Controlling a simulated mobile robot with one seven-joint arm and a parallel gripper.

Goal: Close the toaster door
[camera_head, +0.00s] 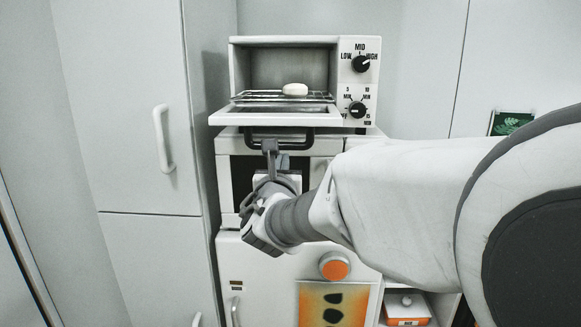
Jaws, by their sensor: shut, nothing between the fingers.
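The white toaster oven (349,97) stands in the middle, with two black knobs on its right panel. Its door (262,118) is folded down and open, lying about level in front of the cavity. A dark handle (310,142) hangs along the door's front edge. A small white rounded item (295,89) rests on the wire rack (255,96) inside. My gripper (269,147) is shut and empty, just below the door's front edge by the handle's left part. I cannot tell whether it touches the handle.
Below the toaster is a white appliance (229,198) with a dark front, partly hidden by my arm. A tall white cabinet (130,90) with a vertical handle stands at the left. An orange-and-white box (407,312) sits on a low shelf at the lower right.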

